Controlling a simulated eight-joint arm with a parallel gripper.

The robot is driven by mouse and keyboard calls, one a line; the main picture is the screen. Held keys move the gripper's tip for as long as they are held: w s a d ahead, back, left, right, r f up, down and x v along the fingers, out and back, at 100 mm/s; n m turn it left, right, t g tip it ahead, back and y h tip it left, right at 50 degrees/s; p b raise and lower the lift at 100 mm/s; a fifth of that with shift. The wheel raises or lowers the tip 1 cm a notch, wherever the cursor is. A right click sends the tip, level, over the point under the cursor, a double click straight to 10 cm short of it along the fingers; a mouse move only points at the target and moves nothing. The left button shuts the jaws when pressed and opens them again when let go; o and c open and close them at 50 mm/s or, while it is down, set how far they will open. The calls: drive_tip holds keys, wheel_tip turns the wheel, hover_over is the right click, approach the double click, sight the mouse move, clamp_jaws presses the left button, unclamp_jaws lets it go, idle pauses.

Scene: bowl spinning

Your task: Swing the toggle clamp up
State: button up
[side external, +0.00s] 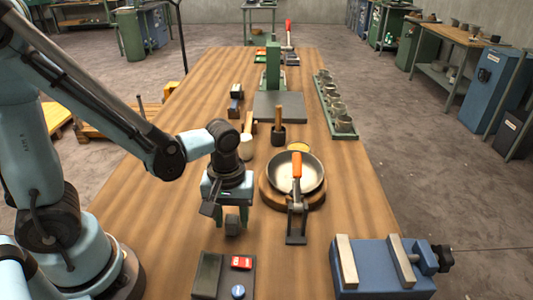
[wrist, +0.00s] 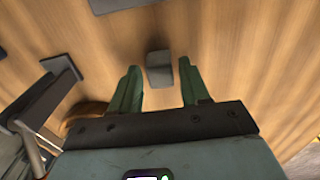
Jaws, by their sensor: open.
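The toggle clamp (side external: 297,222) stands on the table at the near side of the round wooden base (side external: 268,195). Its orange handle (side external: 296,166) points up in the picture, in front of the metal bowl (side external: 311,180) on that base. My gripper (side external: 228,212) is left of the clamp, pointing down, open and apart from it. In the wrist view my gripper (wrist: 158,66) shows two green fingers spread, with a small grey block (wrist: 158,70) seen between them.
A blue vise-like fixture (side external: 380,268) is at the near right. A dark panel with red and blue buttons (side external: 225,277) lies at the near edge. A green tray of cups (side external: 335,105) runs along the right.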

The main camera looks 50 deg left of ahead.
drive_tip(key=shift+f, duration=0.45)
drive_tip(key=r+m+t, duration=0.1)
drive_tip(key=w+a+r+m+t, duration=0.1)
drive_tip(key=r, duration=0.1)
drive_tip(key=w+a+r+m+t, duration=0.1)
drive_tip(key=r, duration=0.1)
drive_tip(key=shift+a+r, duration=0.15)
drive_tip(key=shift+r, duration=0.05)
wheel_tip(320, 180, up, 6)
drive_tip(key=a+r+m+t, duration=0.1)
drive_tip(key=a+m+t, duration=0.15)
drive_tip(key=m, duration=0.25)
drive_tip(key=n, duration=0.7)
approach(296, 153)
drive_tip(key=shift+y, duration=0.4)
drive_tip(key=x, duration=1)
drive_tip(key=shift+w+d+f, duration=0.15)
drive_tip(key=shift+d+f, duration=0.2)
drive_tip(key=shift+f, duration=0.05)
drive_tip(key=shift+c, duration=0.4)
clamp_jaws()
